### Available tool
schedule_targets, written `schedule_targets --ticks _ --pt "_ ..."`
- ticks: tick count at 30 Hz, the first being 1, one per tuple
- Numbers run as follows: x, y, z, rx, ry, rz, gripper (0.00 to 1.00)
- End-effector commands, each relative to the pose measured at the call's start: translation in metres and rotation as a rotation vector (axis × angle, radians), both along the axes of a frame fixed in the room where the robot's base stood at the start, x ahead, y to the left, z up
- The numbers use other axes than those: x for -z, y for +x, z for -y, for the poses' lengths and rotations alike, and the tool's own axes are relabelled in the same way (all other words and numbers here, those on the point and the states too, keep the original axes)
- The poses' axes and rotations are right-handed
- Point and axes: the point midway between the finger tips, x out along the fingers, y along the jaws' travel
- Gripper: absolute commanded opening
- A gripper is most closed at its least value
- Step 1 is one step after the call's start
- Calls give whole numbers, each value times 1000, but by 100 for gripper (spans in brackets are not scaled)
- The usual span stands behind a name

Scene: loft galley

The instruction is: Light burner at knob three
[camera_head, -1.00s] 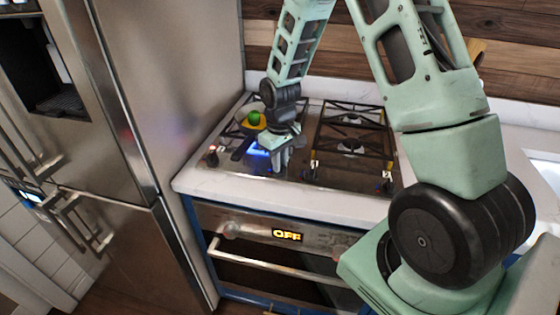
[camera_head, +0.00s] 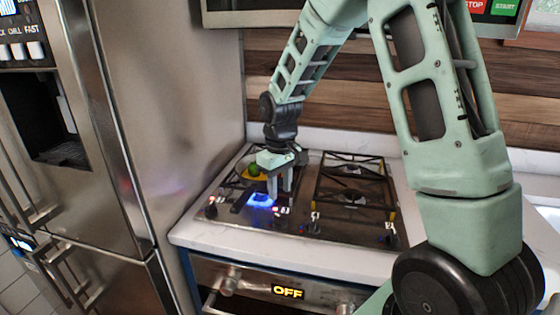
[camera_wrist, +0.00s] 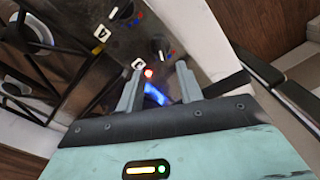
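The gas hob (camera_head: 340,228) has a row of knobs on its front edge. Further right are the third knob visible from the left (camera_head: 314,222) and another knob (camera_head: 389,235). A blue glow (camera_head: 262,200) shows at the left front burner area and also between my fingers in the wrist view (camera_wrist: 157,95). My gripper (camera_head: 280,192) points down over the second visible knob, its fingers apart and nothing seen between them. Whether it touches the knob cannot be told.
A yellow pan with a green round thing (camera_head: 253,170) sits at the back left burner. Black grates (camera_head: 352,190) cover the right burners. A steel fridge (camera_head: 170,120) stands close on the left. The oven display (camera_head: 288,292) below reads OFF.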

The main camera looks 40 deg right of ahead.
Motion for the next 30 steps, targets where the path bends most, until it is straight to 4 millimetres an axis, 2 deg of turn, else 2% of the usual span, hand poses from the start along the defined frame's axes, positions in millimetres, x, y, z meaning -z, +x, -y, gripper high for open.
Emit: schedule_targets --ticks 1,6,12,18,30 --pt "-12 1 0 0 -2 7 36" --pt "-49 1 0 2 0 4 36" --pt "-77 1 0 0 -1 2 36" --pt "-86 0 0 0 0 -1 36" --pt "-86 0 0 0 0 -1 36"
